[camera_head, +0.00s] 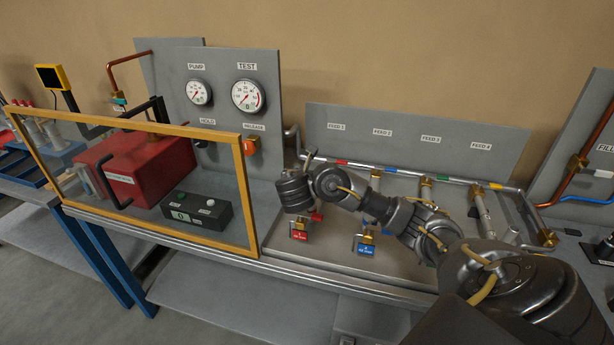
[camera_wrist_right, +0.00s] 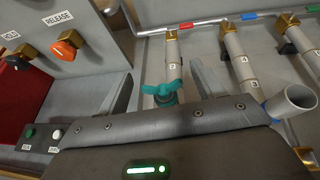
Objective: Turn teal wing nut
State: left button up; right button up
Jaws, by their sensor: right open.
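The teal wing nut (camera_wrist_right: 162,92) shows in the right wrist view, below a grey pipe (camera_wrist_right: 172,55) labelled 2. My right gripper (camera_wrist_right: 164,76) is open, with one finger to the left of the nut and the other to its right. Both fingers look apart from the nut, and nothing is held. The gripper's palm covers the area just below the nut. In the head view my right arm reaches in from the lower right, with its wrist (camera_head: 295,192) in front of the feed panel. The wing nut cannot be made out there. My left gripper is not in view.
More labelled pipes (camera_wrist_right: 240,62) and an open grey tube end (camera_wrist_right: 293,103) stand to the right. An orange release knob (camera_wrist_right: 66,48) is at left. In the head view a yellow-framed clear guard (camera_head: 243,180) stands left of my wrist, before a red box (camera_head: 135,170).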

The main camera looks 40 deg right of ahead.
jog(key=p+v, duration=0.9)
jog(key=v, duration=0.1)
jog(key=shift+a+r, duration=0.2)
jog(key=shift+s, duration=0.15)
